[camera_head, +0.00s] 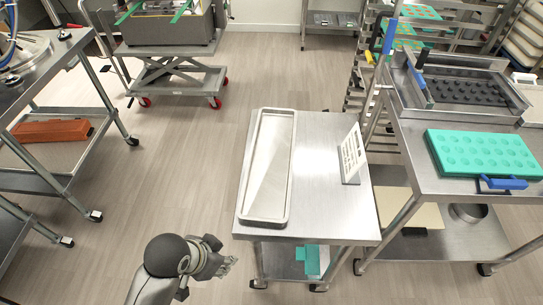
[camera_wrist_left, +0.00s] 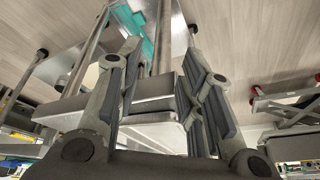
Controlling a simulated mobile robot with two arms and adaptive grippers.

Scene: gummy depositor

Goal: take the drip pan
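The drip pan is a long, shallow, pale metal tray (camera_head: 268,165) lying lengthwise on the left part of a small steel table (camera_head: 325,205). It looks empty. My left gripper (camera_head: 228,263) is just off the table's near left corner, close to the pan's near end and apart from it. In the left wrist view my left gripper (camera_wrist_left: 163,85) has its fingers spread wide with nothing held. A metal edge with a rounded corner, apparently the pan's near end (camera_wrist_left: 160,133), shows between and beyond the fingers. My right gripper is in neither view.
A white sign (camera_head: 352,153) stands on the table right of the pan. A workbench at right carries a green mold (camera_head: 483,153) and a metal depositor tray (camera_head: 465,88). A lift cart (camera_head: 180,75) stands behind. Floor left of the table is clear.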

